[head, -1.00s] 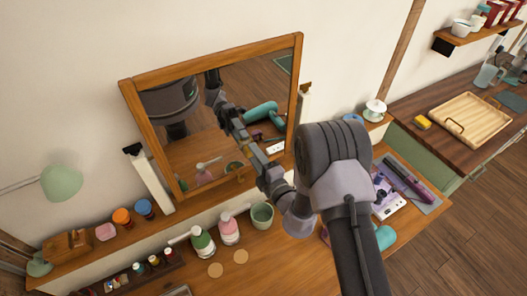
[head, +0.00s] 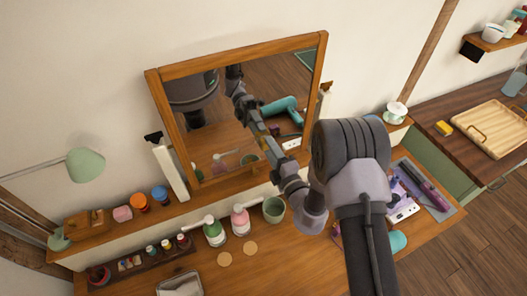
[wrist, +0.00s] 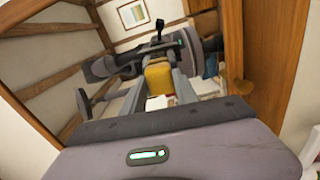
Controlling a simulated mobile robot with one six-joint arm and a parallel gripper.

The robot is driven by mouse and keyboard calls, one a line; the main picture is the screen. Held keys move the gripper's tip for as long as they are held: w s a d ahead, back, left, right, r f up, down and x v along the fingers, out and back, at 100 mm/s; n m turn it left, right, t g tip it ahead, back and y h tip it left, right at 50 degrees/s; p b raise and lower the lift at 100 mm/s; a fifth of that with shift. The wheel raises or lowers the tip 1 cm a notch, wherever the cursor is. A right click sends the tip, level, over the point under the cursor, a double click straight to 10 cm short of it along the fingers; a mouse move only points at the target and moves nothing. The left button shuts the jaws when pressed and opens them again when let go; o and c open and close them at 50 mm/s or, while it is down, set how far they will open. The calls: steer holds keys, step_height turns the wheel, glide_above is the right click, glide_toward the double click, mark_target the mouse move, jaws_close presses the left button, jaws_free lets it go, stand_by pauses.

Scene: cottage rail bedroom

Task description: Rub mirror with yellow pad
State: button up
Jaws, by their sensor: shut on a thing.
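The mirror (head: 205,120) has a wooden frame and leans upright against the wall behind the desk. It fills most of the wrist view (wrist: 45,55) and reflects my arm. My gripper (head: 279,155) points at the lower right part of the glass. In the wrist view my gripper (wrist: 158,88) is shut on the yellow pad (wrist: 158,75), which sits between the fingertips in front of the glass. I cannot tell whether the pad touches the glass. In the head view the held pad is too small to make out clearly.
A lamp (head: 85,165) stands left. Right, another yellow block (head: 443,128) lies beside a wooden tray (head: 485,128).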

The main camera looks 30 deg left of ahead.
steer(key=shift+w+d, duration=0.85)
steer(key=shift+w, duration=0.2)
steer(key=shift+w+d, duration=0.8)
steer(key=shift+w, duration=0.3)
steer(key=shift+w+d, duration=0.85)
steer(key=shift+w, duration=0.2)
steer(key=shift+s+a+p, duration=0.15)
steer(key=shift+s+a, duration=1.05)
steer(key=shift+s, duration=0.3)
steer(key=shift+s+a+p, duration=0.1)
steer(key=shift+s+a, duration=1.15)
steer(key=shift+s, duration=0.3)
steer(key=shift+s+a+p, duration=0.15)
steer(key=shift+s+a, duration=1.05)
steer(key=shift+s, duration=0.3)
steer(key=shift+s+d+f, duration=0.1)
steer(key=shift+s+d, duration=0.1)
steer(key=shift+d, duration=0.15)
steer(key=b+v, duration=0.1)
steer(key=v, duration=0.4)
